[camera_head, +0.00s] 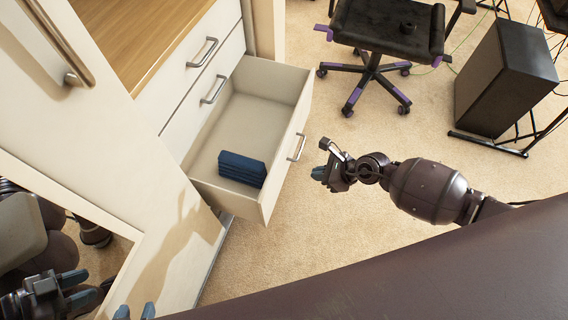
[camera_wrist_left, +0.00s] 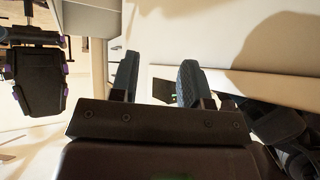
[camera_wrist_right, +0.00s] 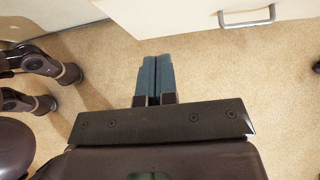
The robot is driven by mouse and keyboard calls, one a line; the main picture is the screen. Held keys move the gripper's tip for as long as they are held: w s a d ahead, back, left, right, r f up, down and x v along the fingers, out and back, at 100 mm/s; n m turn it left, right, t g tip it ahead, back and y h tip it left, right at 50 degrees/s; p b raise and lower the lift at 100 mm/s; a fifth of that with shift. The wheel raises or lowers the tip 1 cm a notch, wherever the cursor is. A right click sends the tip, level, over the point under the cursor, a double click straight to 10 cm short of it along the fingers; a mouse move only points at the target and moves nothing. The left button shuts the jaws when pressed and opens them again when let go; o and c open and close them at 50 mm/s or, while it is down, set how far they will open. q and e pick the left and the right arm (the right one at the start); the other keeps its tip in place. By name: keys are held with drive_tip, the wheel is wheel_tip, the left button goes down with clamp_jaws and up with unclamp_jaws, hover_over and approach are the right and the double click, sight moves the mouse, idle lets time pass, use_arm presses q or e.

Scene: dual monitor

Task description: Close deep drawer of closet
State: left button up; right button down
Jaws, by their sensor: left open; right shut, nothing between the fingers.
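The closet's deep drawer (camera_head: 287,158) is pulled out, below two closed drawer fronts. Its metal handle (camera_head: 297,147) is on the front panel, and a stack of dark blue folded items (camera_head: 242,168) lies inside. My right gripper (camera_head: 322,172) is shut and empty, just right of the drawer front and apart from it. In the right wrist view its shut fingers (camera_wrist_right: 157,75) point toward the drawer front (camera_wrist_right: 180,14) and handle (camera_wrist_right: 248,17). My left gripper (camera_head: 135,311) is open at the bottom edge, beside the closet; its spread fingers also show in the left wrist view (camera_wrist_left: 156,78).
A mirrored closet panel (camera_head: 100,262) at lower left reflects parts of me. A black office chair (camera_head: 385,30) stands behind the drawer and a dark speaker-like box (camera_head: 503,78) at right. The carpet (camera_head: 330,240) around my right gripper is clear.

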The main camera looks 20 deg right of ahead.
drive_tip(key=b, duration=0.4)
approach(274, 174)
drive_tip(key=x, duration=0.5)
drive_tip(key=shift+s+f, duration=0.2)
drive_tip(key=shift+f, duration=0.15)
use_arm(q)
drive_tip(key=shift+w+d+f+m+t, duration=0.2)
drive_tip(key=shift+w+d+m+t, duration=0.1)
drive_tip(key=shift+w+d+m, duration=0.25)
use_arm(e)
drive_tip(key=shift+w+a, duration=0.4)
drive_tip(key=shift+a, duration=0.1)
use_arm(q)
drive_tip(key=shift+a, duration=0.1)
use_arm(e)
drive_tip(key=shift+a+r, duration=0.1)
